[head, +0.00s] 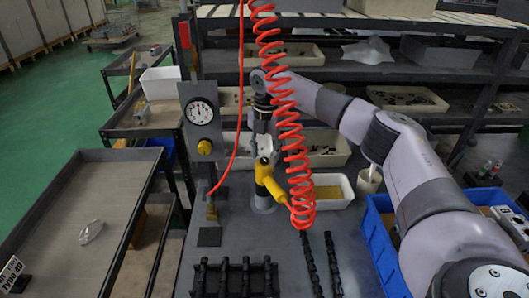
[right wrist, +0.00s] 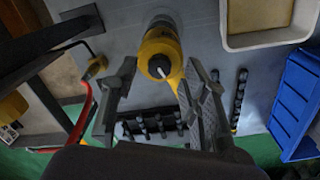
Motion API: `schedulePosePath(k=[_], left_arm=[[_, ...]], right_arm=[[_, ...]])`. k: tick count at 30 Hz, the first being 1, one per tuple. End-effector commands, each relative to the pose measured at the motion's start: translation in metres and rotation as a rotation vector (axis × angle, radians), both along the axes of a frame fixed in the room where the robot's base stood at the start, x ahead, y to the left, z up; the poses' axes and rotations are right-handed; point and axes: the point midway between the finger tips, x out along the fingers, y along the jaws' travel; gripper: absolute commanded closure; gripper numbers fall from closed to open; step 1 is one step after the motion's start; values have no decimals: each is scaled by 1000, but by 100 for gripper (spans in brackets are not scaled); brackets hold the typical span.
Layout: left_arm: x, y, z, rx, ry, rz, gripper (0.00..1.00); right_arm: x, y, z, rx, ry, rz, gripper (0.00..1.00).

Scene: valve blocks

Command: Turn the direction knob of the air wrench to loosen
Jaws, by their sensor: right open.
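The yellow air wrench (head: 267,180) stands near the back of the grey bench in the head view, with its handle slanting down to the right. My right gripper (head: 263,147) is above its upper end, pointing down. In the right wrist view the wrench's round yellow end (right wrist: 172,45) lies between the two spread fingers of the right gripper (right wrist: 161,82). A knob with a pale pointer (right wrist: 157,67) shows on that end. I see a clear gap beside the fingers and nothing held. The knob's marks are too small to read. My left gripper is out of view.
A red coiled hose (head: 287,130) hangs in front of the wrench and my right arm. A gauge post (head: 201,113) with a yellow knob stands to the left. A black rack (head: 235,280) and dark shafts (head: 332,265) lie in front. A blue bin (head: 382,250) is at right.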

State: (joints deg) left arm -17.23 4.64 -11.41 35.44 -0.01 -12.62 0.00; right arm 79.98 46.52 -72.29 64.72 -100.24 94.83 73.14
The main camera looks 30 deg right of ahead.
Motion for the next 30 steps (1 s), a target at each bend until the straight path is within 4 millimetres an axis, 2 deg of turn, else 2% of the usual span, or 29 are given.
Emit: schedulePosePath(k=[4,12,30], left_arm=[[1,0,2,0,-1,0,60],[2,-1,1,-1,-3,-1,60],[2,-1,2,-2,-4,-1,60]], right_arm=[[0,0,-8,-1,1,0,59],[0,0,-9,0,0,1,60],[0,0,-8,0,0,1,100]])
